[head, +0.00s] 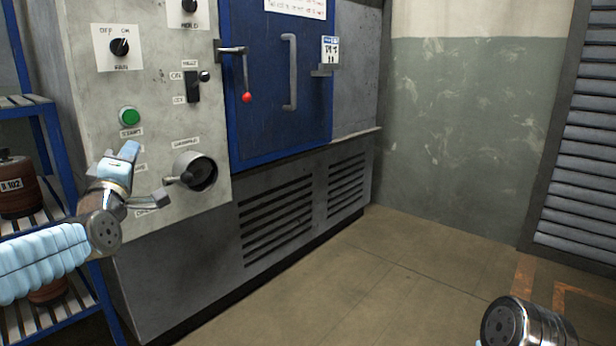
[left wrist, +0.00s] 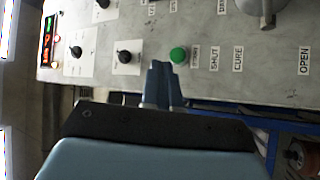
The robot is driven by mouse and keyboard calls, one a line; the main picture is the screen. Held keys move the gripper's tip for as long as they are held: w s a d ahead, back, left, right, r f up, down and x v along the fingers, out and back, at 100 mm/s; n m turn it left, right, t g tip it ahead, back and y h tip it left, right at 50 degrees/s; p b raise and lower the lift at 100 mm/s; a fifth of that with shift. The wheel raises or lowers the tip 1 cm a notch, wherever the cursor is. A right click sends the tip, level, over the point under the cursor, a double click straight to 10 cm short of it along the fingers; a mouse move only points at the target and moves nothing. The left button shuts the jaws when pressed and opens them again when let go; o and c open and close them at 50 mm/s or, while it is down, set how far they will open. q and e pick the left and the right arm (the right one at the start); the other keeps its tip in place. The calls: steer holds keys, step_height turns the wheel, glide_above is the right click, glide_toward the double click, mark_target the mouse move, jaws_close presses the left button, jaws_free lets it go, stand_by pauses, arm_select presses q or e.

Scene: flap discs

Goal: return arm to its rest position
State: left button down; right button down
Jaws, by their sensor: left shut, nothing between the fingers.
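My left gripper (head: 131,150) is in front of the grey control panel (head: 165,90) at the left of the head view, just below the green START button (head: 129,117). Its light blue fingers are together with nothing between them. In the left wrist view the shut fingers (left wrist: 163,70) point at the panel, beside the green button (left wrist: 178,55). I cannot tell how far the fingertips are from the panel. Part of my right arm (head: 525,325) shows at the lower right of the head view; its gripper is out of view.
A round damper control (head: 195,172) with a lever juts from the panel right of the gripper. A blue door (head: 270,90) has a red-knobbed handle (head: 246,97). A blue rack (head: 50,130) holding brown canisters (head: 18,190) stands at left. The floor (head: 400,280) is clear.

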arm_select(q)
steer(key=w+d+f+m+g+h+p, duration=0.1)
steer(key=w+d+f+m+g, duration=0.15)
steer(key=f, duration=0.65)
steer(key=w+d+f+m+g+h+p, duration=0.15)
steer(key=d+f, duration=0.25)
steer(key=f, duration=0.4)
steer(key=s+d+f+m+g+h+p, duration=0.1)
steer(key=s+d+f+m+g, duration=0.15)
steer(key=f, duration=0.75)
steer(key=s+d+f+m+g+h+p, duration=0.1)
steer(key=d+f+g+p, duration=0.15)
steer(key=f, duration=0.65)
steer(key=s+d+f+m+g+h+p, duration=0.1)
steer(key=s+d+f+g, duration=0.2)
steer(key=s+f, duration=0.45)
steer(key=s+d+f+m+g+p, duration=0.1)
steer(key=s+d+f+m+g, duration=0.1)
steer(key=s+d+f+g, duration=0.35)
steer(key=s+d+f+m+g+h+p, duration=0.1)
steer(key=s+f, duration=0.3)
steer(key=s, duration=0.4)
steer(key=s+d+f+m+g+p, duration=0.1)
steer(key=s+f, duration=0.3)
steer(key=s, duration=0.5)
steer(key=shift+s+d+f+m+g+h, duration=0.25)
steer(key=shift+d+f+m+g+h, duration=0.15)
steer(key=shift+d+g, duration=0.3)
